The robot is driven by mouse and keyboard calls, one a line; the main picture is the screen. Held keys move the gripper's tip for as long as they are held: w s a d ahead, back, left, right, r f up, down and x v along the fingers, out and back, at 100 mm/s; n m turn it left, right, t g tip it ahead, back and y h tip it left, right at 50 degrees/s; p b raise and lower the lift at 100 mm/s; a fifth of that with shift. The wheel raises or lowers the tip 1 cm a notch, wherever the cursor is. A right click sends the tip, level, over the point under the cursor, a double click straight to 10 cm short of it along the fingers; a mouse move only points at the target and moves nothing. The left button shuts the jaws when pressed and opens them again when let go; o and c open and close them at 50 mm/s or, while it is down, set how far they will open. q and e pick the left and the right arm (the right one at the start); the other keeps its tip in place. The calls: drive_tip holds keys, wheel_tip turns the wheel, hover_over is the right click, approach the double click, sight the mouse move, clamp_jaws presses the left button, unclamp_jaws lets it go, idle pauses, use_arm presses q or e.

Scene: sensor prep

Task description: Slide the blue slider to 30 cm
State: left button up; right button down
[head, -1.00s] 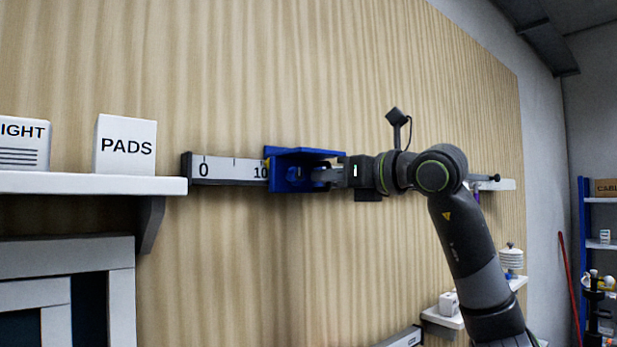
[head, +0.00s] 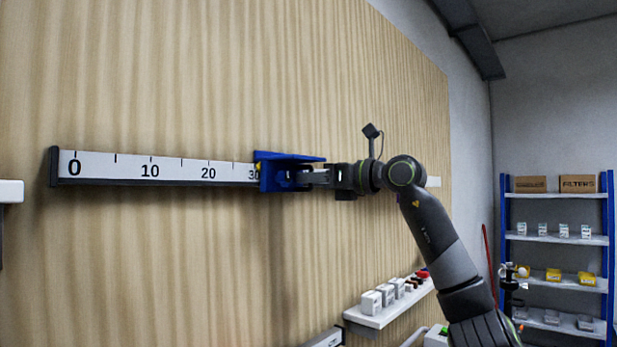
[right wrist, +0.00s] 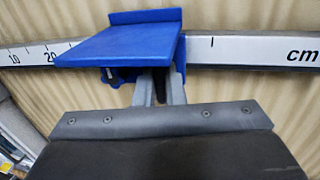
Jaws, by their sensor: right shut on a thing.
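The blue slider (head: 275,170) sits on a white ruler rail (head: 130,168) fixed to the wood-grain wall. In the head view its left edge, with a small yellow mark, is at about the 30 label. My right gripper (head: 303,178) reaches in from the right and is shut on the slider. The right wrist view shows the slider (right wrist: 122,45) with the gripper fingers (right wrist: 158,88) under its top plate, at its grip part. The plate covers part of the scale there. The rail (right wrist: 245,50) runs on to the right, with "cm" at its end. My left gripper is not in view.
A shelf with small white boxes (head: 371,302) juts from the wall below my right arm. A blue rack (head: 505,250) with boxes stands at the far right. A white shelf end (head: 11,191) shows at the left. The wall around the rail is clear.

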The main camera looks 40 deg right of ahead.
drive_tip(key=c, duration=1.7)
unclamp_jaws()
drive_tip(key=b+v, duration=0.7)
drive_tip(key=v, duration=1)
drive_tip(key=shift+s+d, duration=0.1)
drive_tip(key=shift+s, duration=0.1)
drive_tip(key=shift+r, duration=0.15)
